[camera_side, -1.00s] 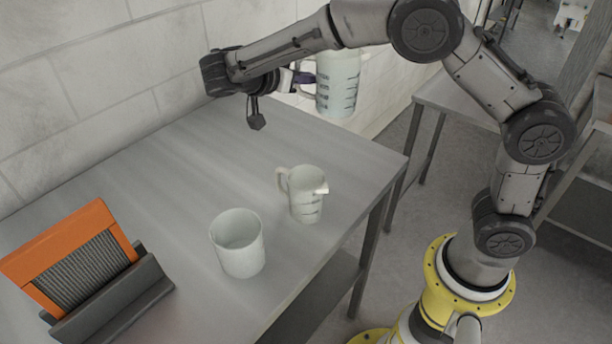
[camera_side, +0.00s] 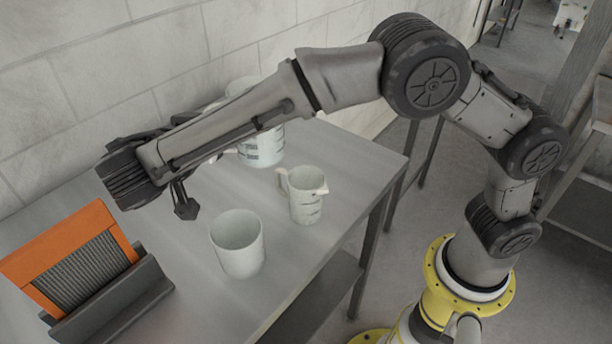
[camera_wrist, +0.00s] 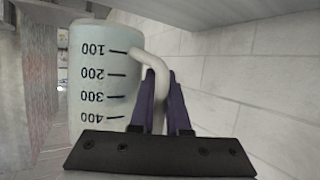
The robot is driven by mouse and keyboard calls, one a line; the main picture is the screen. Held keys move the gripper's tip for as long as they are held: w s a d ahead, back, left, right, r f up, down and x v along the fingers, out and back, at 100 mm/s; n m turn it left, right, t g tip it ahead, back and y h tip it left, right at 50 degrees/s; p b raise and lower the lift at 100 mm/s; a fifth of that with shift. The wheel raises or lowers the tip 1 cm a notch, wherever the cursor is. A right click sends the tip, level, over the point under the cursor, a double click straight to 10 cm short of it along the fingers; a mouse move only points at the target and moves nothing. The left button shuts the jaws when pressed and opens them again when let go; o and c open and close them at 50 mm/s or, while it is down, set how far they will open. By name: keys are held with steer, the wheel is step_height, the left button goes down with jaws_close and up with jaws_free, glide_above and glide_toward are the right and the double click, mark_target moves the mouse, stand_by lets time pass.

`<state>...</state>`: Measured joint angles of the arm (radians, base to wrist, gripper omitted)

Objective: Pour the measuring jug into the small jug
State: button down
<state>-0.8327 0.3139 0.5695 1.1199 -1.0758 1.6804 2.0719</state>
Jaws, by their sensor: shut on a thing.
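The measuring jug (camera_side: 262,150) is whitish with dark graduation marks. In the side view it is partly hidden behind my forearm, behind and to the left of the small jug. In the wrist view the measuring jug (camera_wrist: 98,75) shows markings from 100 to 400, the numerals upside down. My gripper (camera_wrist: 160,90) has purple fingers shut on its pale handle.
A white open cup (camera_side: 238,245) stands on the grey table (camera_side: 185,270) in front of the small jug. An orange-framed panel (camera_side: 75,262) sits in a dark holder at the left. A block wall (camera_side: 90,70) runs behind the table.

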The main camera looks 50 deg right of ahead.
steer(key=s+a+n+t+y, duration=0.2)
steer(key=s+a+n+t, duration=0.15)
steer(key=a, duration=0.85)
steer(key=shift+g, duration=0.25)
steer(key=shift+s+d+f, duration=0.1)
steer(key=shift+s+f, duration=0.05)
steer(key=shift+f, duration=0.7)
steer(key=shift+s+d+f, duration=0.15)
steer(key=shift+f, duration=0.7)
steer(key=shift+s+d+f, duration=0.1)
steer(key=shift+s+f, duration=0.05)
steer(key=shift+f, duration=0.7)
steer(key=shift+r+m, duration=0.15)
steer(key=shift+m, duration=0.1)
steer(key=d+r+m+y, duration=0.3)
steer(key=r+y, duration=0.1)
steer(key=shift+s+d+r+y, duration=0.3)
steer(key=shift+s+r, duration=0.05)
steer(key=shift+r, duration=0.05)
steer(key=shift+s+d+r+m+y, duration=0.1)
steer(key=shift+d+r+m+y, duration=0.05)
steer(key=shift+d+m+y, duration=0.35)
steer(key=shift+s+d+r+m+y+p, duration=0.1)
steer(key=shift+d+r+m+y+p, duration=0.1)
steer(key=shift+d+m+y+p, duration=0.25)
steer(key=shift+s+d+r+m+y+p, duration=0.15)
steer(key=shift+d+r+y+p, duration=0.1)
steer(key=shift+y, duration=0.4)
stand_by(1.4)
